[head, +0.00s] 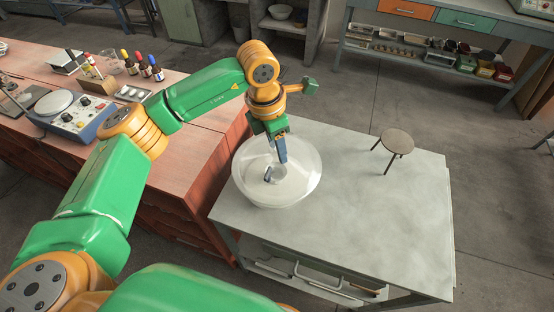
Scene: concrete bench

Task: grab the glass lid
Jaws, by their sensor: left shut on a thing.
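The glass lid (300,185) is a wide, clear, shallow dome on the left part of the grey concrete bench, with a small dark knob or handle (268,174) near its middle. My left gripper (282,158) reaches down over the lid from above and is shut on it. The exact contact between the fingers and the lid is too small to make out. I cannot tell whether the lid rests on the bench or is slightly raised. My right gripper is not in the view.
A small round three-legged stand (397,142) is on the right of the concrete bench (390,215). A red wooden bench at left holds a stirrer-like device (75,117) and dropper bottles (146,67).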

